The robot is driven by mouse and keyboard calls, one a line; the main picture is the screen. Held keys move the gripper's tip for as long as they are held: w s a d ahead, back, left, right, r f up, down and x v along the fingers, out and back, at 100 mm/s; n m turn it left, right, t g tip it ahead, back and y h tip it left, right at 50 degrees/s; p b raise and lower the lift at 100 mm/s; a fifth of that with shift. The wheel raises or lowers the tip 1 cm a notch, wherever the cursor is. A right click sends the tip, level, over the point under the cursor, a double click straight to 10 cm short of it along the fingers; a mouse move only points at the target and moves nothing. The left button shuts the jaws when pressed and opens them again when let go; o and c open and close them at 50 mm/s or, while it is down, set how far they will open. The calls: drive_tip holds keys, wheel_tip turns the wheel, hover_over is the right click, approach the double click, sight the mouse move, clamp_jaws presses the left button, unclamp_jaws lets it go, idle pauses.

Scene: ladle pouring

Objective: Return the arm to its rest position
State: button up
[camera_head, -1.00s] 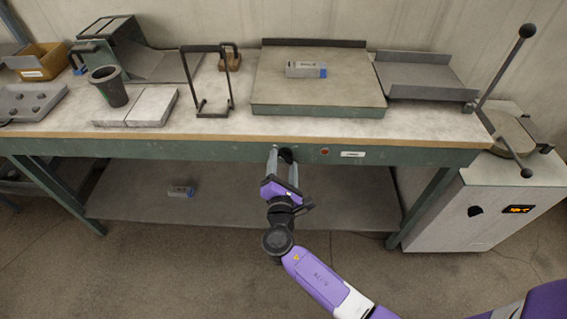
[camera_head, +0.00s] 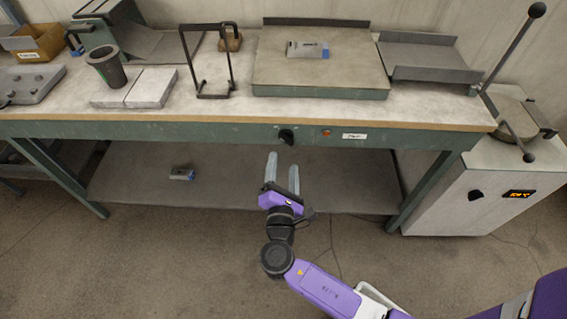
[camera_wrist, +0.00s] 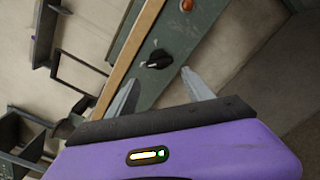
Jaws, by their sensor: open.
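My gripper (camera_head: 282,172) is purple with two grey fingers. It is open and empty in front of the green workbench (camera_head: 220,132), below the front panel's black knob (camera_head: 286,136). In the wrist view my gripper (camera_wrist: 160,93) has its fingers spread apart. The black knob (camera_wrist: 159,59) shows beyond them, apart from both fingers. My arm reaches in from the lower right of the head view.
On the bench stand a dark cup (camera_head: 106,66) on pale blocks, a black wire frame (camera_head: 208,65) and a raised plate (camera_head: 318,84) bearing a small grey-blue block (camera_head: 307,50). A furnace cabinet (camera_head: 480,195) stands at right. Floor in front is clear.

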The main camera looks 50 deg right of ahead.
idle(0.4)
drive_tip(key=w+a+f+m+t+y, duration=0.2)
drive_tip(key=a+f+m+y, duration=0.1)
drive_tip(key=a+y, duration=0.4)
drive_tip(key=s+a+r+m+t+y, duration=0.1)
drive_tip(key=s+a+r+m+y, duration=0.1)
drive_tip(key=s+a+m+y, duration=0.4)
drive_tip(key=s+a+r+m, duration=0.1)
drive_tip(key=s+r+m, duration=0.1)
drive_tip(key=s+r, duration=0.2)
drive_tip(key=s+a+r+m, duration=0.1)
drive_tip(key=s+r+m, duration=0.2)
drive_tip(key=s, duration=0.8)
drive_tip(key=s+a+r+m+y+p, duration=0.1)
drive_tip(key=s+r+m, duration=0.1)
drive_tip(key=s+r, duration=0.4)
drive_tip(key=shift+s+r+m+t, duration=0.15)
drive_tip(key=shift+s+m+t, duration=0.25)
drive_tip(key=shift+s, duration=0.45)
